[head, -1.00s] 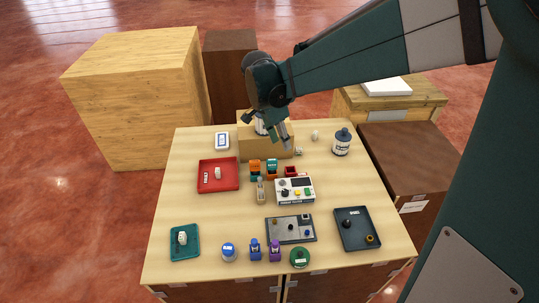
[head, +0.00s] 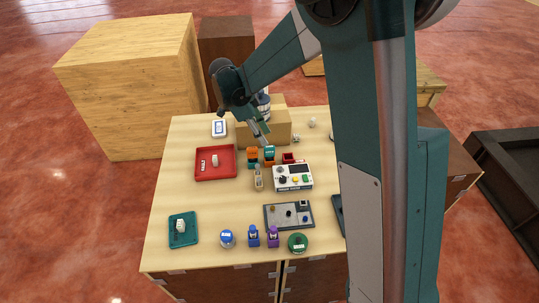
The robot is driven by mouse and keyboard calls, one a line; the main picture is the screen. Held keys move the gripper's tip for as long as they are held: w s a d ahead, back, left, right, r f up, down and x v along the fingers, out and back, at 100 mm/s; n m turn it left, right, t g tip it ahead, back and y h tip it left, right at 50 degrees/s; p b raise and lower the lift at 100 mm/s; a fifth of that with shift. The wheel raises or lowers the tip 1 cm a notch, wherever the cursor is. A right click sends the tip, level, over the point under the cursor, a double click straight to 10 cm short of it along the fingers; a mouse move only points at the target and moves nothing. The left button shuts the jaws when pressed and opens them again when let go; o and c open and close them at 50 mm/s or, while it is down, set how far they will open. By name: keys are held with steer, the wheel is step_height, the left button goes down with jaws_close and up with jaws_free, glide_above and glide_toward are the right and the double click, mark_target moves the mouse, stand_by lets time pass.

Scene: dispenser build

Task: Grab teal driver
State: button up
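A small teal item (head: 269,154), which looks like the teal driver, stands upright near the middle of the table. An orange one (head: 253,156) stands just left of it. My gripper (head: 263,133) hangs above and just behind the teal item, in front of the wooden box, pointing down. There seems to be a gap between the fingers and the teal item. The fingers are small and overlap the box, so I cannot tell if they are open.
Close by are a dark red block (head: 289,158), a white device with buttons (head: 293,177), a tan item (head: 258,178) and a red tray (head: 215,175). The wooden box (head: 278,128) stands behind. My arm hides the table's right side.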

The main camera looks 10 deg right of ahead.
mark_target(269, 147)
steer(key=shift+x, duration=1.3)
steer(key=shift+p+x, duration=0.4)
steer(key=shift+x, duration=2.2)
steer(key=shift+s, duration=0.15)
jaws_close()
